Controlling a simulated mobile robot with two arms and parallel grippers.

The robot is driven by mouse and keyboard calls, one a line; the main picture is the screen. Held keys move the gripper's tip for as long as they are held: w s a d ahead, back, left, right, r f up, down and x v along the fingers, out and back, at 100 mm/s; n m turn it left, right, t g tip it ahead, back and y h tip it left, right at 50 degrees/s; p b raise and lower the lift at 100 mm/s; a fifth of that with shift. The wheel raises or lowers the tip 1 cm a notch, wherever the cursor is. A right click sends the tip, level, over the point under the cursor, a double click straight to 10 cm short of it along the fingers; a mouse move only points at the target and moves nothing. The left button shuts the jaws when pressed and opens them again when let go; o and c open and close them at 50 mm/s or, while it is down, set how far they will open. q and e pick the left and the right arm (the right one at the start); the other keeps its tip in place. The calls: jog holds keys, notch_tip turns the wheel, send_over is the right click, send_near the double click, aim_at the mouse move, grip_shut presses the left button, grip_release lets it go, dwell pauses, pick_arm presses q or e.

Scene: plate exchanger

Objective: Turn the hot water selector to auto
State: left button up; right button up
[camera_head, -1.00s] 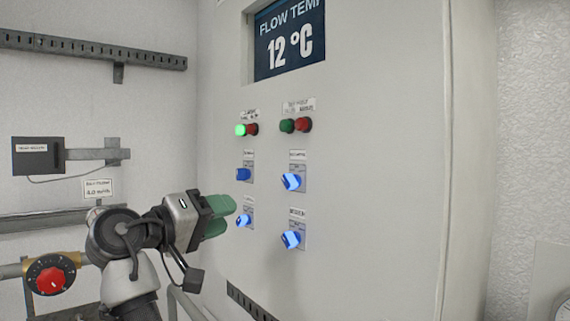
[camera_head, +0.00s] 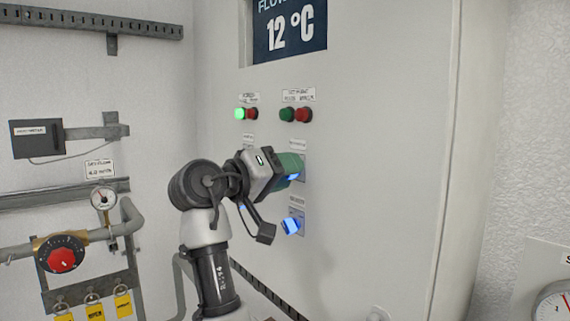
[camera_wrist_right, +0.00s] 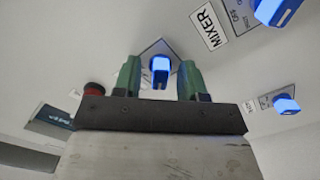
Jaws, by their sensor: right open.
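The grey cabinet (camera_head: 360,120) carries blue selector knobs. My right gripper (camera_head: 291,165) is at the upper right knob, whose blue edge (camera_head: 293,177) shows just below the green fingers. In the right wrist view, my right gripper (camera_wrist_right: 160,76) is open, with one green finger on each side of a lit blue knob (camera_wrist_right: 160,68). I cannot tell whether the fingers touch it. The knob's label is hidden or too small to read. The lower right knob (camera_head: 291,225) is free; a knob labelled MIXER (camera_wrist_right: 278,10) shows in the wrist view. My left gripper is not in view.
A lit green button (camera_head: 240,114) and a red button (camera_head: 302,115) sit above the knobs. The display (camera_head: 290,38) reads 12 °C. Left are pipes, a red-centred valve (camera_head: 62,260) and a gauge (camera_head: 103,198). A dial (camera_head: 553,302) is at lower right.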

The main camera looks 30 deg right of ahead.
jog(key=c, duration=0.7)
jog(key=m+b, duration=0.2)
jog(key=b, duration=0.1)
jog(key=shift+f, duration=0.2)
jog(key=shift+c, duration=0.2)
jog(key=m+b, duration=0.3)
jog(key=m, duration=0.1)
jog(key=shift+m+b, duration=0.35)
jog(key=shift+m, duration=0.05)
jog(key=m+b, duration=0.2)
jog(key=m, duration=0.3)
jog(key=shift+r+b, duration=0.1)
jog(key=shift+b, duration=0.25)
jog(key=m+b, duration=0.1)
jog(key=m, duration=0.5)
jog(key=shift+r, duration=0.1)
